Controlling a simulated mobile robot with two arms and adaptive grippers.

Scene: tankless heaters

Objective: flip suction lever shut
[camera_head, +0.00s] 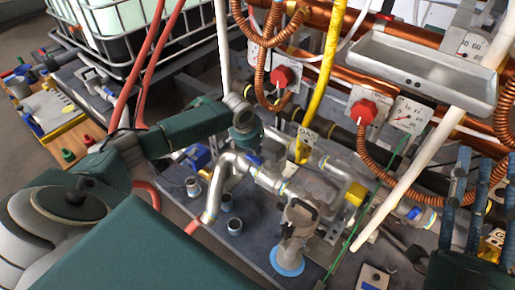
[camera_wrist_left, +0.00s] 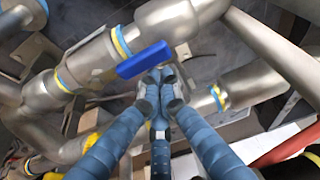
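A blue lever (camera_wrist_left: 145,60) sits on a grey pipe with yellow and blue rings in the left wrist view. It lies roughly along that pipe. My left gripper (camera_wrist_left: 160,82) has its blue fingers drawn together, with the tips right beside the lever's lower edge. I cannot tell if they touch it, and nothing shows between them. In the head view my left wrist hangs over the pipework, its fingers mostly hidden, with a blue lever (camera_head: 254,160) close below. My right gripper (camera_head: 480,185) is at the right edge, its blue fingers spread and empty.
Grey pipes and a grey fitting with a blue base (camera_head: 288,262) crowd the dark platform. A yellow gas pipe (camera_head: 325,85), a white pole (camera_head: 425,160) and copper coils stand behind. Another blue valve handle (camera_head: 198,155) is left of the pipework. A caged tank (camera_head: 140,35) stands at upper left.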

